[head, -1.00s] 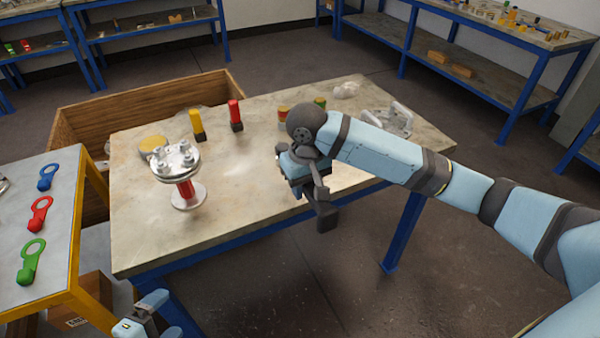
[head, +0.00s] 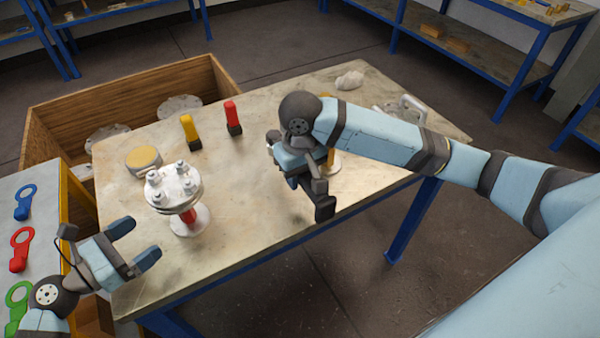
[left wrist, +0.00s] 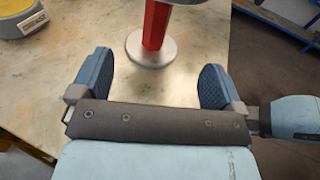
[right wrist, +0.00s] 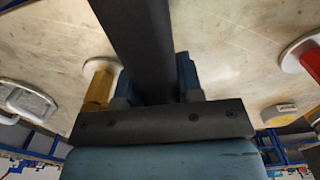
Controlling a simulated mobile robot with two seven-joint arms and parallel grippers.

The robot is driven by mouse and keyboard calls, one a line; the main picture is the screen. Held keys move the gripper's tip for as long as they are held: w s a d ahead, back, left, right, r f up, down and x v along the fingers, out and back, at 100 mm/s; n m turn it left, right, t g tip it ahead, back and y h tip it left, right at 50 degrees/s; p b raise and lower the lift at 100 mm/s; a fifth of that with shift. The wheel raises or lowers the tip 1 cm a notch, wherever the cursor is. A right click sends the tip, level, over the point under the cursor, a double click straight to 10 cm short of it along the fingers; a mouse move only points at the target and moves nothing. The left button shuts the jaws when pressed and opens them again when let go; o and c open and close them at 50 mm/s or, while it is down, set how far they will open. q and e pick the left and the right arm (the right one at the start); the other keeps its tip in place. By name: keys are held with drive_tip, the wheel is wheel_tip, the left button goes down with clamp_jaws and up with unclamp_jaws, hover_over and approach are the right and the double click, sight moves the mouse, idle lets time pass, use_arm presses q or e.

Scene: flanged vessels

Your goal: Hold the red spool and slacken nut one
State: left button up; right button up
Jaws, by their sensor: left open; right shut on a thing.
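The red spool (head: 188,216) stands upright on the table, a red column between a round base and a silver top flange (head: 174,186) carrying several nuts. I cannot tell which is nut one. My left gripper (head: 138,244) is open and empty, to the left of and in front of the spool, apart from it. In the left wrist view the red column (left wrist: 156,26) stands ahead, beyond the open fingers. My right gripper (head: 308,192) is shut on a dark grey bar-like tool (right wrist: 142,45), above the table to the spool's right. The tool's working end is unclear.
A yellow spool (right wrist: 98,90) is partly hidden behind my right gripper. Colored ring tools (head: 20,248) lie on the left table. A wooden crate (head: 50,118) stands behind.

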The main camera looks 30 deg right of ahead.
use_arm(q)
drive_tip(key=shift+w+d, duration=0.2)
drive_tip(key=shift+w, duration=0.25)
use_arm(e)
drive_tip(key=shift+w, duration=0.45)
use_arm(q)
drive_tip(key=b, duration=0.1)
hover_over(180, 225)
drive_tip(key=v, duration=0.3)
drive_tip(key=shift+f, duration=0.45)
use_arm(e)
drive_tip(key=shift+s+f, duration=0.2)
drive_tip(key=shift+f, duration=0.4)
use_arm(q)
drive_tip(key=p+x, duration=0.1)
drive_tip(key=x, duration=0.2)
drive_tip(key=shift+r, duration=0.2)
use_arm(e)
drive_tip(key=shift+r, duration=0.6)
use_arm(q)
drive_tip(key=shift+w+d+f, duration=0.2)
drive_tip(key=shift+d, duration=0.5)
use_arm(e)
drive_tip(key=shift+r, duration=0.15)
use_arm(q)
drive_tip(key=c, duration=1.4)
